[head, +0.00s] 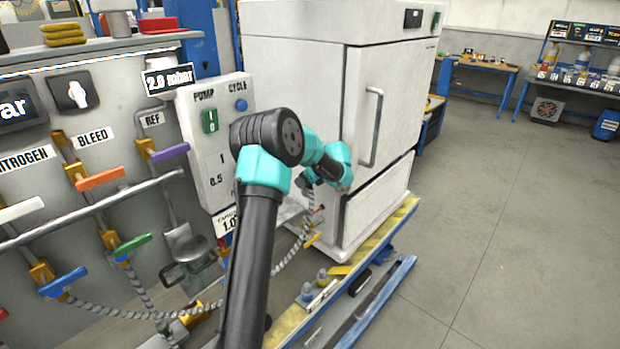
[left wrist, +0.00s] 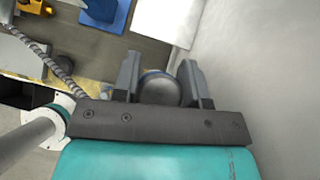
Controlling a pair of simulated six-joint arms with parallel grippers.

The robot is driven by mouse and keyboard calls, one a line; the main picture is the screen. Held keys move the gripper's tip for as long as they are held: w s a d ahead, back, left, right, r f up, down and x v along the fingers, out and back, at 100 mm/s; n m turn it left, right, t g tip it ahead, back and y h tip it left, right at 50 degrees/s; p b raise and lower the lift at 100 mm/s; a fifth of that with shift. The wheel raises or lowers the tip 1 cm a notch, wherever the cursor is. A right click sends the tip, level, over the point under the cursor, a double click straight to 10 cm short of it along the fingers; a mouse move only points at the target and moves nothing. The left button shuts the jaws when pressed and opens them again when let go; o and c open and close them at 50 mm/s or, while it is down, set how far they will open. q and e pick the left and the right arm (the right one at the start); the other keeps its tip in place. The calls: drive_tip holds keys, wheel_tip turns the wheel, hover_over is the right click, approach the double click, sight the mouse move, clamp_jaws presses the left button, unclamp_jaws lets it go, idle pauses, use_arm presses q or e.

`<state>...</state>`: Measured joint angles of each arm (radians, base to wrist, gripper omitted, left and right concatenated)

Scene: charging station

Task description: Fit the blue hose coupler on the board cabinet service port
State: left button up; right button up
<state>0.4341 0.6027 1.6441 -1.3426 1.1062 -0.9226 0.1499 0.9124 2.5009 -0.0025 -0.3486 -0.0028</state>
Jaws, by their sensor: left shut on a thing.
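My left gripper (head: 308,181) is in front of the left side of the white cabinet (head: 292,95), low down and partly hidden by my own wrist. In the left wrist view the gripper (left wrist: 160,75) is shut on a rounded grey piece with a blue band, which I take to be the blue hose coupler (left wrist: 158,91). Small fittings with orange and yellow handles (head: 313,238) show on the cabinet's lower side, just below the gripper. I cannot tell which is the service port. Whether the coupler touches a port is hidden. My right gripper is not in view.
A grey braided hose (head: 287,262) hangs below the gripper and runs left to the valve panel (head: 120,215). Open floor (head: 480,240) lies to the right.

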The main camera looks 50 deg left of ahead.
sight(304, 192)
use_arm(q)
drive_tip(key=shift+f, duration=2.85)
drive_tip(key=shift+f, duration=2.65)
drive_tip(key=o, duration=1.1)
drive_tip(key=v, duration=1.7)
drive_tip(key=shift+d+r, duration=0.15)
drive_tip(key=shift+d, duration=0.05)
